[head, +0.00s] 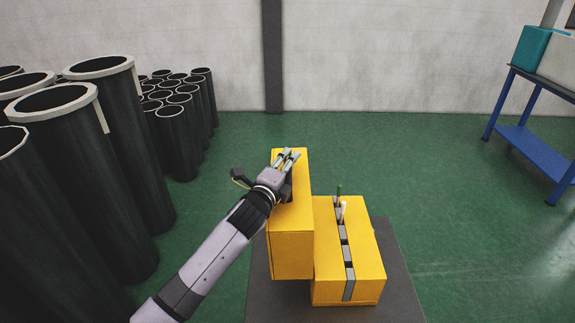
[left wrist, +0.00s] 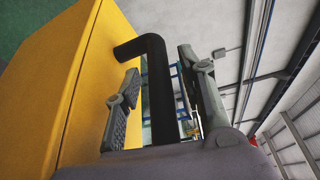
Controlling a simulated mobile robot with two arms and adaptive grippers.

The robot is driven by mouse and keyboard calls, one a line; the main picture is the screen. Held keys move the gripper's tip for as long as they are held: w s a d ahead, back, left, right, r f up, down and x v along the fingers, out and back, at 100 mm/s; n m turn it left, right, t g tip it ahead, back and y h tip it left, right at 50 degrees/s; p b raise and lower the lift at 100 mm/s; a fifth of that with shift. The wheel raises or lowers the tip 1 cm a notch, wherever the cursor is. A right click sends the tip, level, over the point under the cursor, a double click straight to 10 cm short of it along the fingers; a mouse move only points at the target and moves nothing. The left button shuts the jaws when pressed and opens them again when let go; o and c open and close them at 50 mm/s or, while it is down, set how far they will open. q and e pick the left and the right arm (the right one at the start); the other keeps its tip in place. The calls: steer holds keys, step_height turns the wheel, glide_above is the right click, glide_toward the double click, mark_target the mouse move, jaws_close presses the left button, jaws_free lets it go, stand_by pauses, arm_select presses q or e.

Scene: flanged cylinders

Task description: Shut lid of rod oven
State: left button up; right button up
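The rod oven is two yellow boxes side by side. Its lid (head: 292,255) stands swung open on the left, beside the oven body (head: 365,265), which has a slotted strip along its top. A white rod and a dark green one (head: 339,191) stick up at the strip's far end. My left gripper (head: 287,158) is at the lid's upper part. In the left wrist view, the black bent handle (left wrist: 160,92) on the yellow lid (left wrist: 75,80) runs between the two fingers of my left gripper (left wrist: 160,85). The fingers are apart, with a gap beside the handle. My right gripper is not in view.
The oven rests on a dark grey platform (head: 402,280). Tall black flanged cylinders (head: 110,150) crowd the left side, with thinner tubes (head: 173,135) behind. A blue table (head: 537,140) with boxes stands at the far right. Green floor between is clear.

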arm_select(q)
jaws_close()
stand_by(0.7)
